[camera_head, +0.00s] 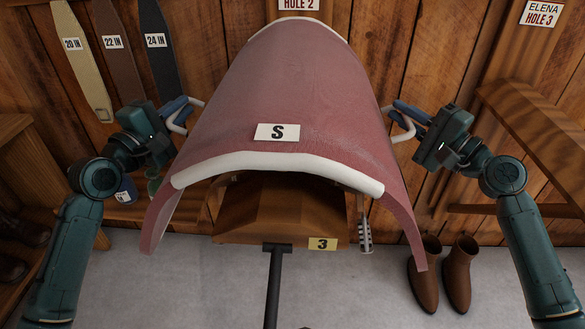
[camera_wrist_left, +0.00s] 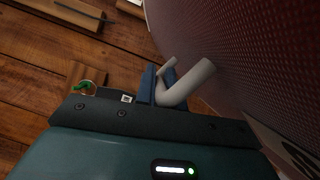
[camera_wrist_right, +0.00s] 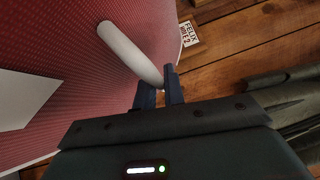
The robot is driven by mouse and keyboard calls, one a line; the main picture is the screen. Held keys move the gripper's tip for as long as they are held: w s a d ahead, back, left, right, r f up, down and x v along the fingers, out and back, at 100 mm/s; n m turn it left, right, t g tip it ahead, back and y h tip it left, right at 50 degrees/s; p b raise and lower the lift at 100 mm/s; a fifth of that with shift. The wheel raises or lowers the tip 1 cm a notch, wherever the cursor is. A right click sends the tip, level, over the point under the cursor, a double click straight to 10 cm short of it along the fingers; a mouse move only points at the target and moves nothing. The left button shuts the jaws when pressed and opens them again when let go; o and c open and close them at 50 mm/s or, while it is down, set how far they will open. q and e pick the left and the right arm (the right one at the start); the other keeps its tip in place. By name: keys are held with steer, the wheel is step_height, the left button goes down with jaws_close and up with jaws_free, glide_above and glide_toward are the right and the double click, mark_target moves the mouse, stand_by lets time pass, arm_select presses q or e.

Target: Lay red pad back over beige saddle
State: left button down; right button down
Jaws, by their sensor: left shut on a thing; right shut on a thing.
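The red pad (camera_head: 300,95) is a large curved sheet with white rolled ends and a white "S" label, arched over a wooden rack (camera_head: 285,205) marked 3. White handles stick out from both its sides. My left gripper (camera_head: 185,110) is shut on the left handle, seen closely in the left wrist view (camera_wrist_left: 187,84). My right gripper (camera_head: 403,115) is shut on the right handle, seen in the right wrist view (camera_wrist_right: 128,52). No beige saddle can be made out; the pad hides what lies beneath it. Whether the pad touches the rack cannot be told.
A metal ladder-like piece (camera_head: 365,232) hangs below the pad at right. Brown boots (camera_head: 440,275) stand on the grey floor at right. A wooden shelf (camera_head: 535,125) is at right, and labelled straps (camera_head: 115,50) hang on the back wall at left.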

arm_select(q)
steer(key=shift+f+b, duration=0.3)
steer(key=shift+f, duration=0.15)
arm_select(e)
steer(key=shift+f, duration=0.45)
arm_select(q)
steer(key=c, duration=2)
jaws_free()
steer(key=shift+f, duration=0.2)
arm_select(e)
steer(key=c, duration=2)
jaws_free()
steer(key=shift+f, duration=0.15)
arm_select(q)
steer(key=shift+o, duration=1.1)
steer(key=shift+r, duration=0.15)
arm_select(e)
steer(key=shift+o, duration=1.1)
arm_select(q)
steer(key=shift+o, duration=1.4)
arm_select(e)
steer(key=shift+o, duration=1.4)
steer(key=shift+s, duration=0.1)
arm_select(q)
steer(key=v, duration=0.8)
arm_select(e)
steer(key=v, duration=1.2)
steer(key=shift+r, duration=0.2)
